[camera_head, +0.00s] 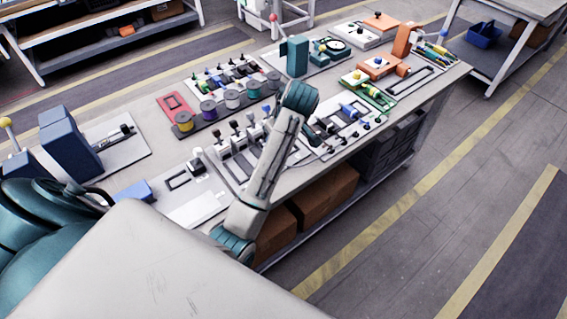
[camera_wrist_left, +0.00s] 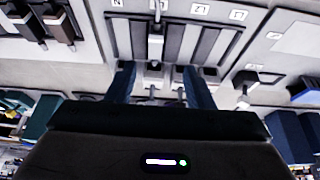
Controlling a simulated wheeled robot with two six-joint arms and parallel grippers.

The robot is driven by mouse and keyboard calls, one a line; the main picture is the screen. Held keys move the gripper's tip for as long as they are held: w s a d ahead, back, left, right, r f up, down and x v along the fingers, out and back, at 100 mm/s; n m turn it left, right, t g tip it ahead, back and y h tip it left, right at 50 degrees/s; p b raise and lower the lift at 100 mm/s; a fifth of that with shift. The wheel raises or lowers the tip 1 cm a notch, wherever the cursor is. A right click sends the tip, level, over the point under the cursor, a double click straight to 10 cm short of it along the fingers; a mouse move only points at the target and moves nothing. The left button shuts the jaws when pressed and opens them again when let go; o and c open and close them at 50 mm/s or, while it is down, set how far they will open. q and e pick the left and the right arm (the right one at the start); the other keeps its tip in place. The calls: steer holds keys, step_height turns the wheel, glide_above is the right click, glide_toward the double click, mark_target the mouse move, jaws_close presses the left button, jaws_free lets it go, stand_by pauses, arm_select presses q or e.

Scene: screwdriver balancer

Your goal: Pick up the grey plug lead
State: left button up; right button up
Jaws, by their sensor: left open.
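My left gripper (camera_wrist_left: 160,88) is open in the left wrist view, its two blue fingers apart over a slotted rack (camera_wrist_left: 207,42). A dark plug lead (camera_wrist_left: 155,46) with a pale upper part stands in the rack, in line with the gap between the fingers. I cannot tell for sure whether it is the grey one, or whether the fingers touch it. Two brown-black plugs (camera_wrist_left: 57,26) stand to the left. In the head view several plug leads stand on the rack (camera_head: 222,165) beside my left forearm; my wrist hides the fingers. My right gripper is not in view.
The bench is crowded. Coloured spools (camera_head: 208,110) on a dark strip and a red frame (camera_head: 175,104) lie behind the rack. A teal block (camera_head: 297,56) and an orange block (camera_head: 404,39) stand farther back. A white plate (camera_head: 192,207) lies near the front edge.

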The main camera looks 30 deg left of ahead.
arm_select(q)
steer(key=x, duration=0.5)
steer(key=shift+w+d+p, duration=0.15)
steer(key=shift+w+p, duration=0.2)
steer(key=shift+w, duration=0.05)
steer(key=shift+f, duration=0.25)
steer(key=shift+w+a+f+p, duration=0.2)
steer(key=shift+a+f+p, duration=0.65)
steer(key=shift+f, duration=0.25)
steer(key=shift+x, duration=1.15)
steer(key=shift+f, duration=0.15)
steer(key=c, duration=1)
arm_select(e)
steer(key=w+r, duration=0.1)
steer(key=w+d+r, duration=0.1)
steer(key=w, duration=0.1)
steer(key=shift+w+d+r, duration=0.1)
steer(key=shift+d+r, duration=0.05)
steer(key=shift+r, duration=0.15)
